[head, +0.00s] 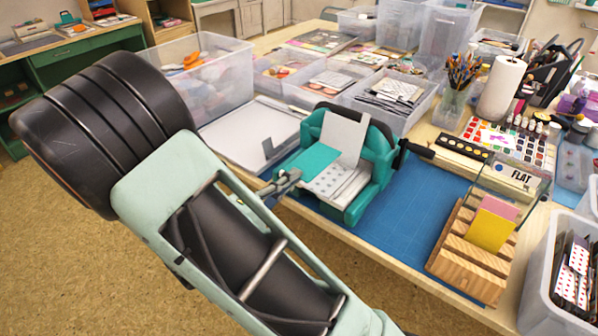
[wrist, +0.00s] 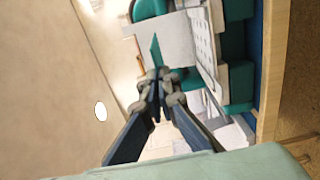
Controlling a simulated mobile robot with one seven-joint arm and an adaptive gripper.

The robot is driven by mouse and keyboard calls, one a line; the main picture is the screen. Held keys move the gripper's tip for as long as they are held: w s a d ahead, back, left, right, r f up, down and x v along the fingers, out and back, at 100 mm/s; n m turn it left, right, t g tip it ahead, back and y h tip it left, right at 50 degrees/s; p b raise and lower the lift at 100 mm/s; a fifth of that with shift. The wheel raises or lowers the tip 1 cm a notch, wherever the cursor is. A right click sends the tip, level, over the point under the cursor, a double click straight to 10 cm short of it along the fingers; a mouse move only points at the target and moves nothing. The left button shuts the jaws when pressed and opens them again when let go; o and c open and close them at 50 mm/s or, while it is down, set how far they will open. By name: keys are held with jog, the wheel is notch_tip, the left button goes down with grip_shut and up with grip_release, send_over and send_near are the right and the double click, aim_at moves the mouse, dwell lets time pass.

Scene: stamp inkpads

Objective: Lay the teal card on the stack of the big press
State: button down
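The teal press (head: 378,178) stands on the blue mat, its pale plate (head: 343,133) tilted up and its bed (head: 338,184) carrying pale dotted pieces. The teal card (head: 312,160) is over the left part of the bed, roughly flat; whether it touches what is below cannot be told. My gripper (head: 294,177) is at the card's near left edge with its fingers closed on it. In the wrist view the card (wrist: 156,48) shows as a thin teal sliver beyond the fingertips (wrist: 156,88), with the pale plate (wrist: 175,38) behind.
A wooden rack (head: 470,255) with yellow and pink cards stands at right on the blue mat (head: 415,222). A white board (head: 245,130) lies left of the press. Clear bins (head: 205,85) crowd behind. The press's black handle (head: 415,149) sticks out right.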

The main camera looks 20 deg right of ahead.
jog(key=shift+b, duration=0.3)
jog(key=shift+f+b, duration=0.7)
jog(key=shift+f, duration=0.05)
jog(key=shift+w+f+b, duration=0.1)
jog(key=shift+f+b, duration=0.15)
jog(key=shift+b, duration=0.15)
jog(key=shift+d, duration=0.1)
jog(key=shift+w+d+f+b, duration=0.35)
jog(key=shift+d+f+b, duration=0.1)
jog(key=shift+f+b, duration=0.25)
jog(key=shift+w+d+f+b, duration=0.3)
jog(key=shift+d+f+b, duration=0.1)
jog(key=shift+f+b, duration=0.25)
jog(key=shift+w+d+f+b, duration=0.1)
jog(key=shift+d+f+b, duration=0.05)
jog(key=shift+f+b, duration=0.55)
